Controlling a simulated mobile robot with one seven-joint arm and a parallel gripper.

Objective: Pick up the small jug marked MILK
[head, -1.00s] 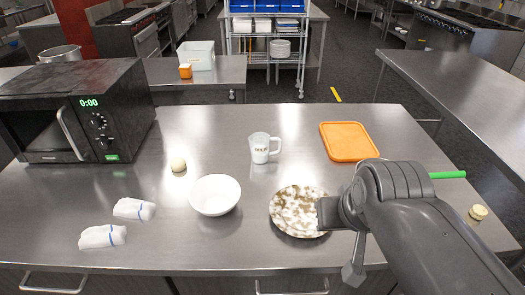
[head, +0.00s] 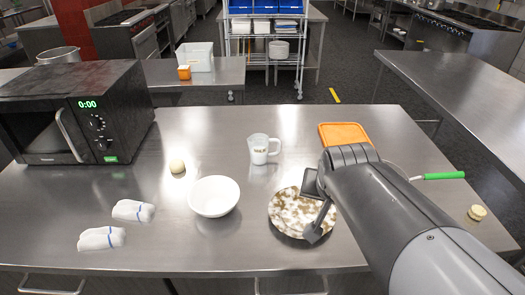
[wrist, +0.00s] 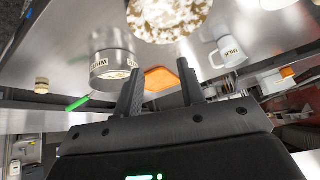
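The small white jug marked MILK (head: 262,150) stands upright near the middle of the metal counter, its handle to the right. My gripper (head: 315,206) is over the speckled plate (head: 288,212), nearer the front edge and to the right of the jug. In the wrist view my gripper (wrist: 159,68) has its two fingers spread apart with nothing held. The jug is outside the fingers, to their right in that view.
A white bowl (head: 214,197) is front-left of the jug. An orange board (head: 343,133) and a green-handled tool (head: 444,176) lie to the right. A labelled metallic container (wrist: 112,70) shows in the wrist view. A microwave (head: 80,115) stands left. Counter around the jug is clear.

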